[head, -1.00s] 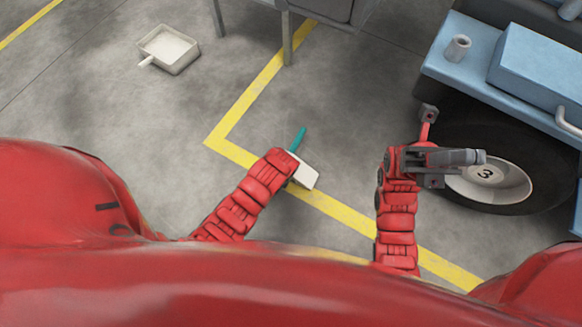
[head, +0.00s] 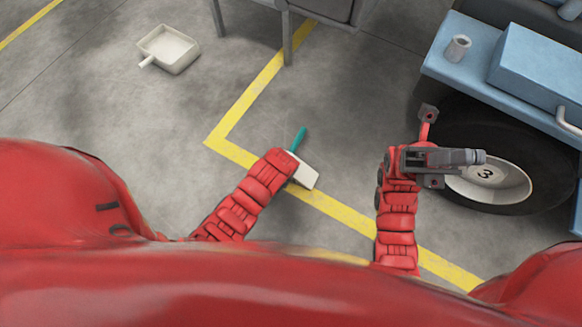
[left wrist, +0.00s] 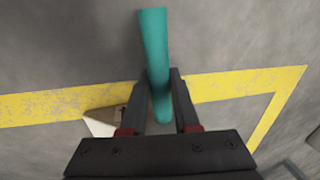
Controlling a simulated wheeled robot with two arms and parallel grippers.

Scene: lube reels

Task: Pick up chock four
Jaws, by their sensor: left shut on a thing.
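In the left wrist view my left gripper (left wrist: 162,76) is shut on a teal handle (left wrist: 154,40) that runs between its two fingers. A cream block (left wrist: 104,121) shows beside the fingers, partly hidden by them. In the head view the teal handle (head: 299,139) and the cream block (head: 307,178) stick out past my left forearm, which hides the left gripper there. No number can be read on the block. My right gripper (head: 472,157) points right, over the wheel; I cannot tell whether its fingers are open.
A wheel (head: 488,183) marked 3 stands at the right under a blue vehicle body (head: 470,72). A cream tray (head: 170,50) lies on the floor at upper left. A yellow floor line (head: 250,99) turns near the left gripper. Grey table legs (head: 287,40) stand at the top.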

